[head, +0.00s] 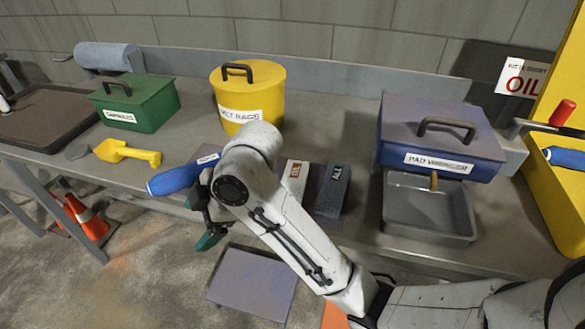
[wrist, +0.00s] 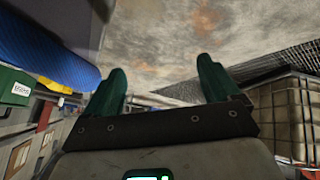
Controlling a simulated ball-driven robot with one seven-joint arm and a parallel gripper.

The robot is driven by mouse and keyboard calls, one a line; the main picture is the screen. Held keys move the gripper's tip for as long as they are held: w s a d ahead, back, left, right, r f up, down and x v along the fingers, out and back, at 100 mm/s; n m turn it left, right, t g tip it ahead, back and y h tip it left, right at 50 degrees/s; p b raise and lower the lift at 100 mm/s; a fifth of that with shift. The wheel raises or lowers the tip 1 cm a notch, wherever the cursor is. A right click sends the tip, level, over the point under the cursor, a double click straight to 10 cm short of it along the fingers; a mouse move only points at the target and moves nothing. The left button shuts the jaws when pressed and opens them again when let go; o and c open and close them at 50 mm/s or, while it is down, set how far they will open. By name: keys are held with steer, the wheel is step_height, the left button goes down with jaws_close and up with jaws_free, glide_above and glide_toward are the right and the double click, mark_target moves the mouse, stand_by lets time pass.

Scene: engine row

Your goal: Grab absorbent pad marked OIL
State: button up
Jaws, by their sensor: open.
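In the head view, a pale pad (head: 293,188) with an orange-brown label lies on the bench just right of my wrist. My arm covers part of it, and I cannot read its label. A dark grey pad (head: 331,192) beside it is marked ALL. I cannot make out the word OIL on either pad.
A blue roll (head: 176,178) lies beside my wrist, near a yellow scoop (head: 128,153). Behind are a green box (head: 145,108) and yellow bucket (head: 262,90). A blue box (head: 435,120) and grey tray (head: 425,205) stand right. A sign (head: 522,80) reads OIL.

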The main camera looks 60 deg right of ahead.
steer(key=w+d+r+n+h+p, duration=0.1)
steer(key=d+r+n+p, duration=0.25)
steer(key=r, duration=0.35)
step_height(320, 180, up, 2)
steer(key=n+g+h+p, duration=0.4)
steer(key=n+g+p, duration=0.1)
steer(key=n+g, duration=0.15)
glide_above(293, 180)
steer(key=shift+t, duration=0.45)
step_height(293, 180, down, 10)
steer(key=shift+f, duration=0.1)
steer(key=shift+c, duration=0.2)
steer(key=c, duration=1.1)
